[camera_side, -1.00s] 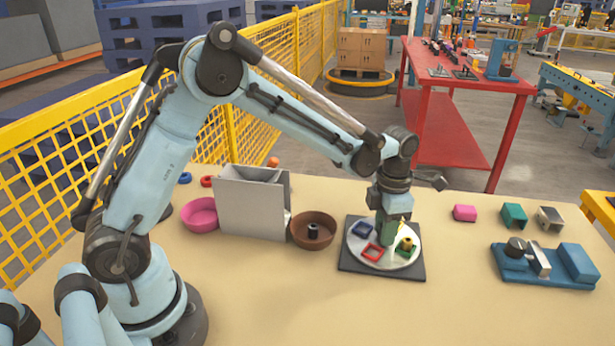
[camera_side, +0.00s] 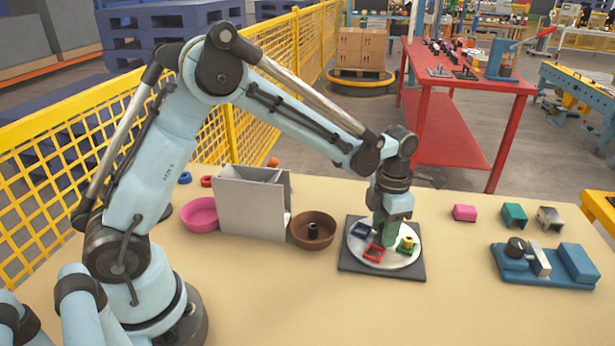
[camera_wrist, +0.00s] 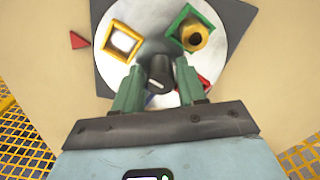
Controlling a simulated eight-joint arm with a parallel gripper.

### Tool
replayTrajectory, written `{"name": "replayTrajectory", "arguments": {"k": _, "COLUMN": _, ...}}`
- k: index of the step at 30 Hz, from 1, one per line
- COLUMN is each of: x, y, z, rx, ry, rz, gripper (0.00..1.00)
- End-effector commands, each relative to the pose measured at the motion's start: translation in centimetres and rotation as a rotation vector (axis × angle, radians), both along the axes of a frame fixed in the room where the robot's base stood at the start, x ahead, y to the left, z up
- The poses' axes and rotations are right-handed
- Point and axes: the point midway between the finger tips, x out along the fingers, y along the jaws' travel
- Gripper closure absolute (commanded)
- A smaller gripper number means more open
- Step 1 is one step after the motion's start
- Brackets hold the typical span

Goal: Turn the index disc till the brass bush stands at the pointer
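The pale index disc (camera_side: 386,262) lies on a dark square plate (camera_side: 350,266). It carries a blue frame (camera_side: 361,230), a red frame (camera_side: 374,253), a green frame (camera_wrist: 178,28) and a yellow frame (camera_wrist: 123,41). The brass bush (camera_wrist: 195,38) stands in the green frame, at upper right in the wrist view. The red pointer (camera_wrist: 79,40) is left of the disc there, away from the bush; my arm hides it in the side view. My gripper (camera_wrist: 160,68) points down with a finger on each side of the dark central knob (camera_wrist: 160,72). Finger contact is unclear.
Left of the plate are a brown bowl (camera_side: 313,243) with a black piece, a grey upright box (camera_side: 250,210) and a pink bowl (camera_side: 200,214). Right are pink (camera_side: 464,213), green (camera_side: 513,215) and metallic blocks (camera_side: 550,218) and a blue fixture (camera_side: 545,268). The front table is clear.

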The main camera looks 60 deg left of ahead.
Motion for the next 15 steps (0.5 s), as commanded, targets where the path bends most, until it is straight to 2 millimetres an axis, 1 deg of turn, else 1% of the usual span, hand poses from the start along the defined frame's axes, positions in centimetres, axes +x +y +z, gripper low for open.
{"name": "replayTrajectory", "arguments": {"k": 9, "x": 0.0, "y": -0.1, "z": 0.3, "rx": -0.002, "ry": -0.002, "rz": -0.002, "gripper": 0.60}}
{"name": "replayTrajectory", "arguments": {"k": 11, "x": 0.0, "y": -0.1, "z": 0.7, "rx": -0.002, "ry": -0.002, "rz": -0.002, "gripper": 0.60}}
{"name": "replayTrajectory", "arguments": {"k": 14, "x": 0.0, "y": -0.1, "z": 2.1, "rx": -0.002, "ry": -0.002, "rz": -0.002, "gripper": 0.60}}
{"name": "replayTrajectory", "arguments": {"k": 15, "x": 0.0, "y": -0.1, "z": 2.8, "rx": -0.002, "ry": -0.002, "rz": -0.002, "gripper": 0.60}}
